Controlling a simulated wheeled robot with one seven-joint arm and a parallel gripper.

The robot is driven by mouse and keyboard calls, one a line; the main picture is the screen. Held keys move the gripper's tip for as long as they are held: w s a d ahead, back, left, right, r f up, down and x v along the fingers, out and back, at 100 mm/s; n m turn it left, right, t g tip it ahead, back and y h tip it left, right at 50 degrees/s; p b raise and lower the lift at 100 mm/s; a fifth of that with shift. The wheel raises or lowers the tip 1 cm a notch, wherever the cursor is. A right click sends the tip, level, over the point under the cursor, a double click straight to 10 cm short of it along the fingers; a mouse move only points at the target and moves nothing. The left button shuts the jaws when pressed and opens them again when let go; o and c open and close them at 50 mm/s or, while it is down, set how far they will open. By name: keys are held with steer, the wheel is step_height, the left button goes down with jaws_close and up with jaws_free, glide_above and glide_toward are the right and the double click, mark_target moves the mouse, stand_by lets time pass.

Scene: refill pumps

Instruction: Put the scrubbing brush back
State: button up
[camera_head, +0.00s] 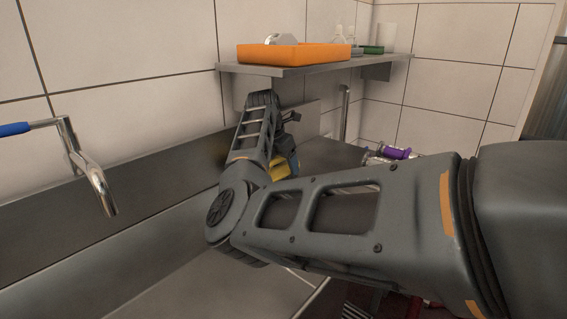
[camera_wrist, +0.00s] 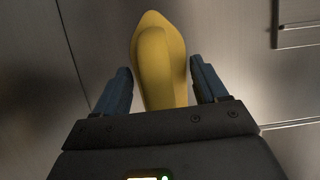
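The yellow thing between my fingers, which I take for the scrubbing brush (camera_wrist: 160,65), has a smooth, rounded, ridged end pointing away from the palm. Its near end is hidden by the palm, and no bristles show. In the head view a yellow part of the brush (camera_head: 279,169) shows beside my gripper (camera_head: 290,155), below the shelf and behind my forearm. Most of the gripper is hidden there.
A steel shelf (camera_head: 310,67) on the tiled wall holds an orange tray (camera_head: 255,54) with a pale object, a green item (camera_head: 373,50) and clear vessels. A blue-handled tap (camera_head: 100,190) is at left. A purple item (camera_head: 393,152) lies right of my gripper.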

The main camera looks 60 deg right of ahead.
steer(key=o, duration=0.3)
steer(key=shift+r, duration=0.1)
steer(key=shift+r, duration=0.2)
steer(key=shift+w+a+r, duration=0.2)
steer(key=shift+a+r, duration=0.4)
steer(key=shift+a, duration=0.05)
steer(key=shift+w+a+r, duration=0.2)
steer(key=shift+a+r, duration=0.4)
steer(key=w+a, duration=0.2)
steer(key=a, duration=0.8)
steer(key=shift+a+b, duration=0.15)
steer(key=shift+b, duration=0.3)
steer(key=shift+w, duration=0.1)
